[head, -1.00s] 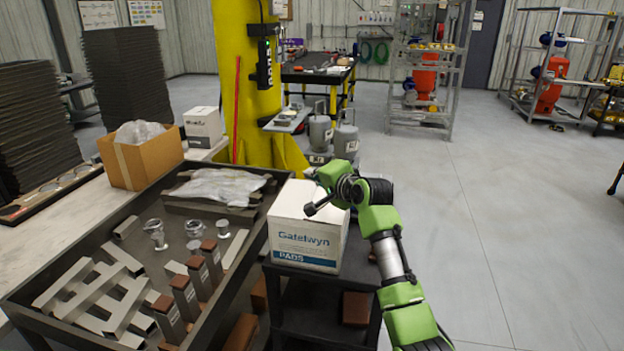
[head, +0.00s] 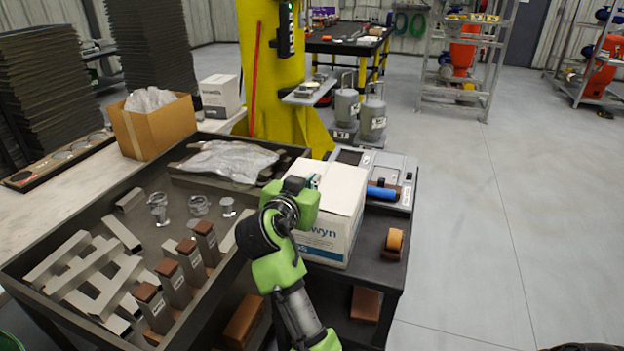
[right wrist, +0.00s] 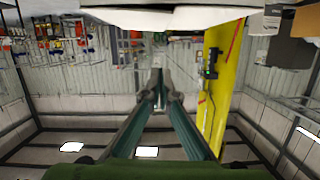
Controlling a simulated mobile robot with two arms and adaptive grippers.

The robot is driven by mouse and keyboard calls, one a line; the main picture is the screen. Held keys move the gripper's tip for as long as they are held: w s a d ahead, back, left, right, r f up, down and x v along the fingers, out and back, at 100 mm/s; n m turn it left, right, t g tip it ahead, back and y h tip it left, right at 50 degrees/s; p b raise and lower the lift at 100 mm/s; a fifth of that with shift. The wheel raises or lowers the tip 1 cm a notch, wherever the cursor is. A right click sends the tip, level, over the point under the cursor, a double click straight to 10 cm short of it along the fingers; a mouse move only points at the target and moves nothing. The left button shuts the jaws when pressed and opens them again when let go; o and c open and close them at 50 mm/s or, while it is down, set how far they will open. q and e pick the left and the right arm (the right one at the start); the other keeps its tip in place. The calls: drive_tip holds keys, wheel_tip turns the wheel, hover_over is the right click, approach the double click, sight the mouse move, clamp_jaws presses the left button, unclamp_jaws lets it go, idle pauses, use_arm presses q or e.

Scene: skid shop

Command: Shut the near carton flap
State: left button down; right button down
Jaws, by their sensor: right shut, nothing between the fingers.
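The white carton (head: 345,205) with blue lettering stands on the dark cart, partly covered by my right arm. Its right part of the top looks flat and closed; the near flap cannot be made out behind my gripper. My right gripper (head: 312,182) is at the carton's top left edge, its fingers mostly hidden by its own wrist. In the right wrist view the gripper (right wrist: 161,92) is shut and empty, and white carton surfaces (right wrist: 165,18) cross the top of the picture. I cannot tell whether the fingers touch the carton. My left gripper is not in view.
A dark tray (head: 75,213) with metal bars and brown-topped blocks lies left of the carton. An open brown box (head: 158,130) stands behind left. The floor at right is clear.

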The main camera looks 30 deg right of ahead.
drive_tip(key=p, duration=0.4)
hover_over(322, 188)
drive_tip(key=shift+s+d+f, duration=0.1)
drive_tip(key=shift+f, duration=0.35)
drive_tip(key=shift+s+d+f, duration=0.1)
drive_tip(key=shift+f, duration=0.35)
wheel_tip(322, 188, down, 3)
drive_tip(key=shift+w+r, duration=0.15)
drive_tip(key=shift+r, duration=0.05)
drive_tip(key=shift+a+f+p, duration=0.1)
drive_tip(key=shift+f+p, duration=0.35)
drive_tip(key=shift+f, duration=0.45)
